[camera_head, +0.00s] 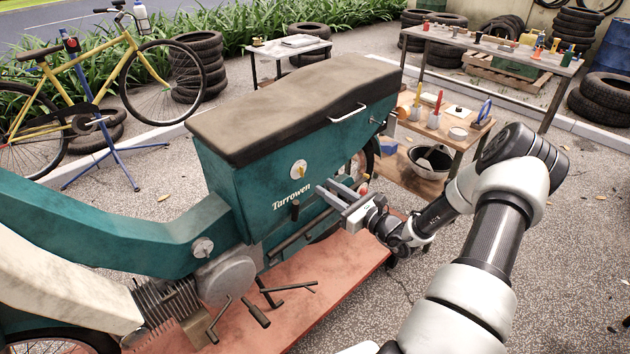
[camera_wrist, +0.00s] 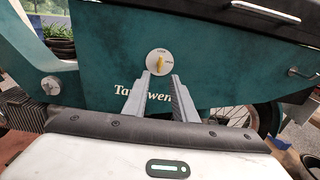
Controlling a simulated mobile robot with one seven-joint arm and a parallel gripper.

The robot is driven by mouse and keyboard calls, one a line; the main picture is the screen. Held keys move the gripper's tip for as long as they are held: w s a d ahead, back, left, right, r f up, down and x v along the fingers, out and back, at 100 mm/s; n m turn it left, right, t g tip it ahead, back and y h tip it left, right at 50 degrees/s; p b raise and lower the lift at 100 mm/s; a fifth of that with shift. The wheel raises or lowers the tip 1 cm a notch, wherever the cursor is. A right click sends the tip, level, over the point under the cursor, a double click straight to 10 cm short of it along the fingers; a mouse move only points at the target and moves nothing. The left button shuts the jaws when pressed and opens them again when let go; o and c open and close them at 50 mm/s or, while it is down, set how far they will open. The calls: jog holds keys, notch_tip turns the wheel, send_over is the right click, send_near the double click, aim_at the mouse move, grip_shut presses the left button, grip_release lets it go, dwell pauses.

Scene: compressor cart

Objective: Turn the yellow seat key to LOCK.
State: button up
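The yellow seat key (camera_head: 298,169) sits in a round white dial on the teal side panel of the motorbike, under the dark seat (camera_head: 300,105). In the wrist view the key (camera_wrist: 160,63) stands close to upright on the dial. Small marks show at the dial's top and right, too small to read surely. My gripper (camera_head: 326,191) is open and empty, in front of the panel, to the right of and below the key in the head view. In the wrist view its two fingers (camera_wrist: 160,77) point at the panel, their tips apart just below the dial.
A chrome grab handle (camera_head: 348,113) sticks out by the seat's edge. Levers and pedals (camera_head: 257,312) stand out low by the red platform (camera_head: 335,265). A wooden bench (camera_head: 425,172) with tools is behind the bike. The panel around the dial is clear.

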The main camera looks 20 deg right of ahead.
jog(key=v, duration=0.8)
jog(key=shift+s, duration=0.35)
jog(key=shift+d, duration=0.15)
